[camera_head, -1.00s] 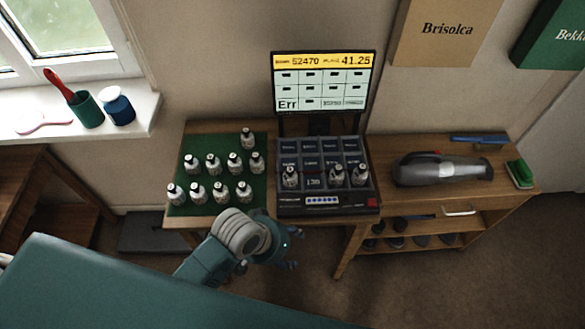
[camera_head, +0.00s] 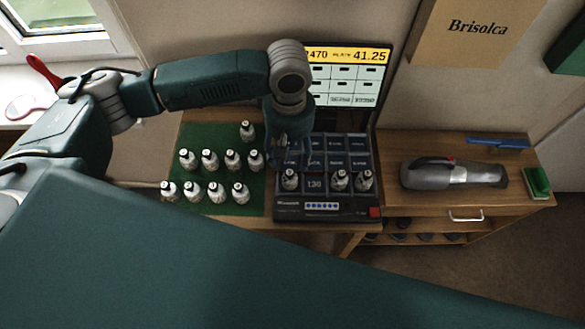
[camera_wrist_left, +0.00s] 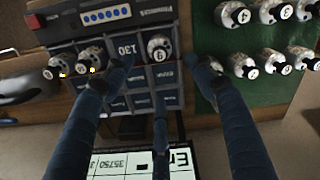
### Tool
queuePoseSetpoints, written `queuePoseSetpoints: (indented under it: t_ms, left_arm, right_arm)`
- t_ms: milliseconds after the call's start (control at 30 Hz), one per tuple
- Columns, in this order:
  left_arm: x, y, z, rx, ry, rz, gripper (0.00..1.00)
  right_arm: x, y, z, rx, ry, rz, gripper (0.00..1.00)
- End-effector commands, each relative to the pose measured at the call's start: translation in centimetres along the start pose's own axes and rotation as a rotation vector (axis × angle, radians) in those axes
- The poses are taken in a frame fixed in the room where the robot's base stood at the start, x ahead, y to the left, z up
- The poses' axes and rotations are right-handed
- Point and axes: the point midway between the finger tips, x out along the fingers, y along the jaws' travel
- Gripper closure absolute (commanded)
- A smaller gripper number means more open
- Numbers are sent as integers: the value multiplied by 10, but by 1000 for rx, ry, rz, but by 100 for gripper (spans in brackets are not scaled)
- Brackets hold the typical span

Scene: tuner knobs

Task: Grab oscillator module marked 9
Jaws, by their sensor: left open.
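The oscillator modules are small white, dark-capped bottles with round number labels. Several stand on the green mat (camera_head: 222,142), and three stand in the front row of the dark console (camera_head: 290,210). My left gripper (camera_head: 288,158) is open above the console's left side, close to the front-left module (camera_head: 290,180). In the left wrist view, that module (camera_wrist_left: 160,46) shows between the spread fingers of the gripper (camera_wrist_left: 160,75), apart from them. Its label looks like 9 or 6; I cannot tell which. A mat module (camera_wrist_left: 252,70) has a similar label. The right gripper is out of view.
Two other modules (camera_head: 340,180) (camera_head: 365,180) stand on the console's right. A screen (camera_head: 346,75) rises behind it, partly hidden by my left arm.

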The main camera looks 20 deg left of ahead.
Motion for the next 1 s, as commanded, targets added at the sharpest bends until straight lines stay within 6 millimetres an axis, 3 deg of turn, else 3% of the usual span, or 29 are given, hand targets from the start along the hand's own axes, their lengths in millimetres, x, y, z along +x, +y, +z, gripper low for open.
queuePoseSetpoints:
  t_ms: [200, 367, 467, 700, 1000]
  left_arm:
    - [35, -1, 1, -6, -3, -5, 44]
    - [49, 0, 0, -3, 0, -2, 44]
    - [56, -1, 1, -2, -1, -2, 44]
    - [91, -4, 4, -2, -1, -2, 44]
    - [103, -4, 4, -1, 0, 0, 44]
  right_arm:
    - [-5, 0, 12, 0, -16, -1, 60]
    - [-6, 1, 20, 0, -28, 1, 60]
    - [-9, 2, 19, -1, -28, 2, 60]
    - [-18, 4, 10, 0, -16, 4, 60]
    - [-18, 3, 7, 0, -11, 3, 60]
